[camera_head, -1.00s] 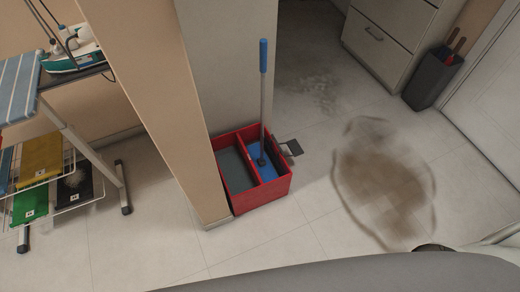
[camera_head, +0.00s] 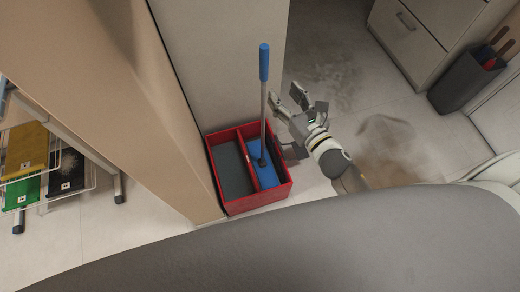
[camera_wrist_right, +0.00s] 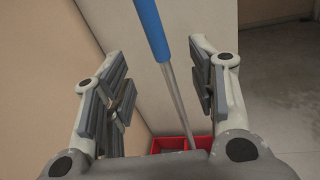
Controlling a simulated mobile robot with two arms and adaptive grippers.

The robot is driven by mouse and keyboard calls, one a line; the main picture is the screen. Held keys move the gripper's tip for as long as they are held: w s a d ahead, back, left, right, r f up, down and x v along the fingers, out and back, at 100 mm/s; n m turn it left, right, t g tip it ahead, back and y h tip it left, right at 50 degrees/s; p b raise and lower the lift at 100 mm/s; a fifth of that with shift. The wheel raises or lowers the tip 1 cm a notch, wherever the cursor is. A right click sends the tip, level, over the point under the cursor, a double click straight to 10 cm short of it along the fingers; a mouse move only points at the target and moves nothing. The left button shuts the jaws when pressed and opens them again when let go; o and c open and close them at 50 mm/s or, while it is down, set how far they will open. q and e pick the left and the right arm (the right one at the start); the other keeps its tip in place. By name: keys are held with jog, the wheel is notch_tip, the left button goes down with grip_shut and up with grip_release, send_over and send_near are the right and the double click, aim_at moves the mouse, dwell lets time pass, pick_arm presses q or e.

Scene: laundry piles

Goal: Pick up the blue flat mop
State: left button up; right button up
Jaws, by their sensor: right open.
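The blue flat mop (camera_head: 264,62) stands upright in the right compartment of a red bucket (camera_head: 256,204). It has a blue grip on top, a grey pole and a blue flat head at the bottom. My right gripper (camera_head: 286,103) is open, just right of the pole and below the blue grip in the head view. In the right wrist view the mop's blue grip and pole (camera_wrist_right: 174,85) pass between the open fingers (camera_wrist_right: 163,85), beyond them or level with them; I cannot tell which. No contact shows. My left gripper is not in view.
A wall corner (camera_head: 180,120) stands close on the bucket's left. A dark bin (camera_head: 468,82) and drawers (camera_head: 412,38) are at the upper right. A brown stain (camera_head: 395,145) marks the floor.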

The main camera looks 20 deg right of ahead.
aim_at(267, 68)
jog(key=shift+n, duration=0.7)
jog(key=w, duration=0.1)
jog(key=w+a+r, duration=0.1)
jog(key=w, duration=0.1)
jog(key=w+r+p, duration=0.1)
jog(key=w, duration=0.1)
jog(key=shift+a+r, duration=0.15)
jog(key=shift+a, duration=0.1)
jog(key=p+x, duration=0.1)
jog(key=x, duration=0.4)
jog(key=shift+w+a, duration=0.15)
jog(key=shift+w, duration=0.35)
grip_shut()
jog(key=shift+r, duration=0.1)
